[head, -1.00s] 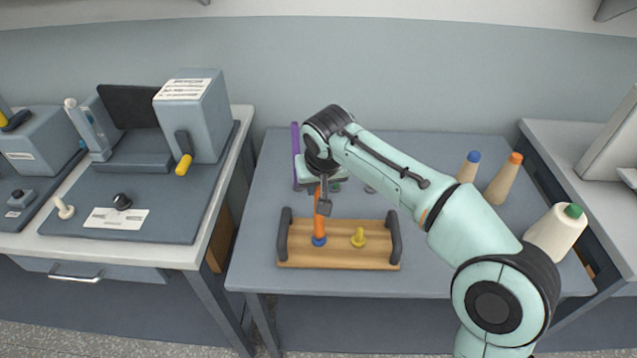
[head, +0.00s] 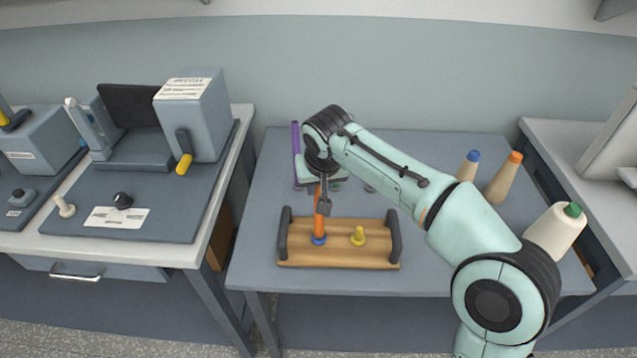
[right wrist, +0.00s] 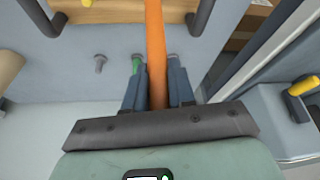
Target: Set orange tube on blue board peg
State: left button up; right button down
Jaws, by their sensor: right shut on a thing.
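The orange tube (head: 319,225) stands upright at the left part of the wooden board (head: 340,258). My right gripper (head: 323,204) is shut on its upper part. The tube also shows between the fingers in the right wrist view (right wrist: 155,40). The blue peg (head: 319,240) shows at the tube's lower end, directly below it; whether the tube is around the peg or just above it I cannot tell. My left gripper is not in view.
A yellow peg (head: 358,237) stands on the board, which has a dark handle at each end. A purple tube (head: 296,150) stands behind, partly hidden by my arm. Cones of thread (head: 504,180) stand at the right. The table's left front is clear.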

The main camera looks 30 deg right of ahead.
jog(key=shift+f+b, duration=0.5)
jog(key=shift+f, duration=0.25)
jog(key=c, duration=0.9)
grip_release()
jog(key=shift+o, duration=0.2)
jog(key=shift+r, duration=0.15)
jog(key=p+v, duration=0.3)
jog(key=v, duration=1)
jog(key=shift+s, duration=0.1)
